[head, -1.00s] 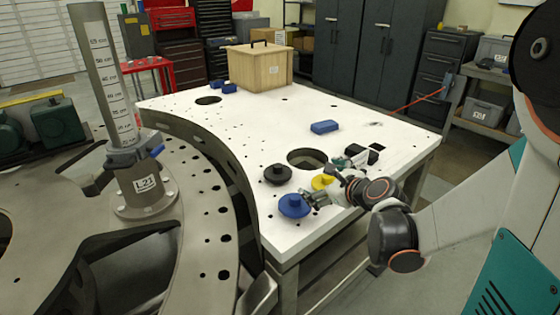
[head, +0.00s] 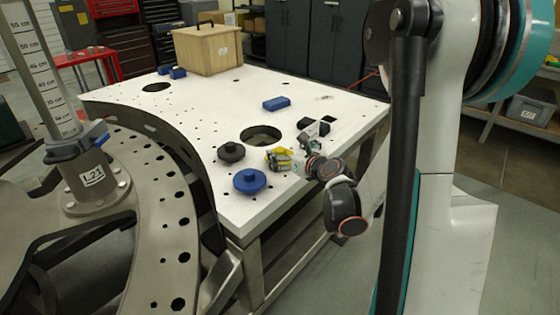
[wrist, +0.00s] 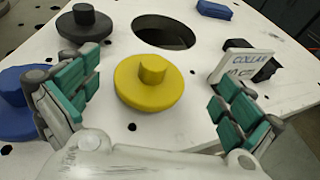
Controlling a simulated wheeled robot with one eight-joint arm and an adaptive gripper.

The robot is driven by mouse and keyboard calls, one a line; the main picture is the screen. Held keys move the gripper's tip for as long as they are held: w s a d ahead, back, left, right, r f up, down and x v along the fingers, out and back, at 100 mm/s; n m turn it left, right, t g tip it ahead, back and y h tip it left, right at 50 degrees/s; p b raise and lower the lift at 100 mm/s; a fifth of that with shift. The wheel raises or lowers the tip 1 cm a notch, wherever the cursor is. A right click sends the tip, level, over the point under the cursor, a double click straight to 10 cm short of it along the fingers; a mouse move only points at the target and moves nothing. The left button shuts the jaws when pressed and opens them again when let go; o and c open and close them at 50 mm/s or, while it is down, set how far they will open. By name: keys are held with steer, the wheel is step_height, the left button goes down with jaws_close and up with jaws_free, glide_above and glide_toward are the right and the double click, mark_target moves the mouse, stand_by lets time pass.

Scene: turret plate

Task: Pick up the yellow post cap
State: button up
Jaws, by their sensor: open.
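The yellow post cap (wrist: 149,84), a round disc with a short knob on top, lies flat on the white plate (wrist: 190,142) in the wrist view. My gripper (wrist: 152,98) is open, with one green-padded finger on each side of the cap and visible gaps between pads and cap. In the head view the yellow cap (head: 273,156) is partly hidden behind my gripper (head: 281,160). A blue cap (head: 250,181) and a black cap (head: 231,152) lie to its left. In the wrist view the black cap (wrist: 84,24) and blue cap (wrist: 14,106) sit close to my left finger.
A large round hole (wrist: 164,33) lies just beyond the yellow cap. A white "COLLAR" label block (wrist: 240,64) stands close to my right finger. A blue block (head: 277,104) and a wooden box (head: 207,47) sit farther back on the plate.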

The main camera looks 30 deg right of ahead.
mark_target(281, 150)
steer(key=x, duration=0.1)
steer(key=b+x, duration=0.1)
steer(key=x, duration=0.1)
steer(key=b+x, duration=0.1)
steer(key=x, duration=0.1)
steer(key=shift+w+a+f, duration=0.15)
steer(key=shift+a+f, duration=0.05)
steer(key=shift+a, duration=0.2)
steer(key=shift+r, duration=0.1)
steer(key=c, duration=1.2)
